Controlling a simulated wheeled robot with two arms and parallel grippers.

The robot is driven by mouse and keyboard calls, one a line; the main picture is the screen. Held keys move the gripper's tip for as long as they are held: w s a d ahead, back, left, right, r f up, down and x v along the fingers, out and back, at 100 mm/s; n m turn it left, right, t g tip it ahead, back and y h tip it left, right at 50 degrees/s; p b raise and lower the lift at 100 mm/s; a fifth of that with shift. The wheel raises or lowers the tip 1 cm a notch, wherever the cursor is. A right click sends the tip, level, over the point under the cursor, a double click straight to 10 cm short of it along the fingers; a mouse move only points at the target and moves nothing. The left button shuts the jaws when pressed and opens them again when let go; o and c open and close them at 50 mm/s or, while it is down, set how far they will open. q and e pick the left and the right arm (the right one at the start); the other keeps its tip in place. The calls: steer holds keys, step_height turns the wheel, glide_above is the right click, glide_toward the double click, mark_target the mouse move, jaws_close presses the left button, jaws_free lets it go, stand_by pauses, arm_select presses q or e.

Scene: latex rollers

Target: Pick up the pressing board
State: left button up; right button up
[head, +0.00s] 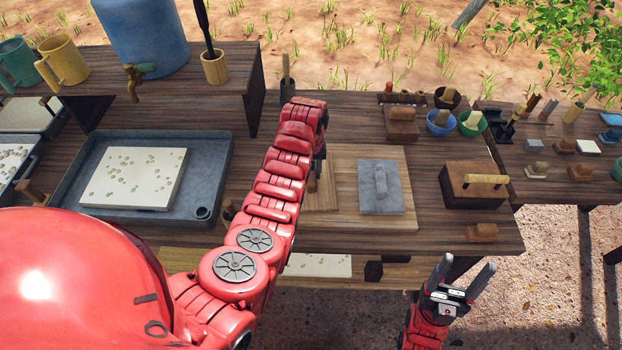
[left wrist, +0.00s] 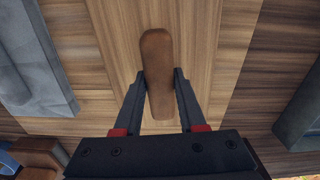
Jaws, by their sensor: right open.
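A flat wooden board with an upright brown wooden handle, which looks like the pressing board (head: 320,199), lies on the table at the middle of the head view, partly hidden by my left arm. In the left wrist view its handle (left wrist: 158,50) stands between the fingers of my left gripper (left wrist: 161,75). The fingertips are at both sides of the handle and look close to or touching it; I cannot tell whether they grip. The same gripper (head: 317,170) is mostly hidden in the head view. My right gripper (head: 464,282) is open and empty, at the table's front edge.
A grey slab with a handle (head: 381,187) lies just right, on a larger wooden board (head: 345,160). A grey tray (head: 217,160) holding a spotted white sheet (head: 135,178) stands left. A wooden block with a handle (head: 473,185) and bowls (head: 440,122) stand right.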

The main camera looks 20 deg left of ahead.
mark_target(310, 172)
arm_select(q)
jaws_close()
steer(key=shift+r, duration=0.15)
steer(key=shift+w+r+b, duration=0.1)
steer(key=shift+r+b, duration=0.35)
steer(key=shift+b, duration=0.15)
steer(key=shift+r+b, duration=0.5)
steer(key=shift+r, duration=0.1)
steer(key=shift+s+r+p, duration=0.3)
steer(key=shift+r+p, duration=0.15)
steer(key=shift+r, duration=0.35)
steer(key=s+p, duration=0.2)
steer(key=s+a+p, duration=0.1)
steer(key=s+p, duration=0.1)
steer(key=s, duration=0.1)
steer(key=s+a+r+p, duration=0.1)
steer(key=s+p, duration=0.1)
steer(key=s, duration=0.1)
steer(key=shift+s+a+p, duration=0.1)
steer(key=shift+p, duration=0.25)
steer(key=s, duration=0.2)
steer(key=s+a+p, duration=0.1)
steer(key=s, duration=0.2)
steer(key=shift+s+a, duration=0.15)
steer(key=shift+s, duration=0.1)
steer(key=shift+s+a, duration=0.1)
steer(key=shift+s, duration=0.65)
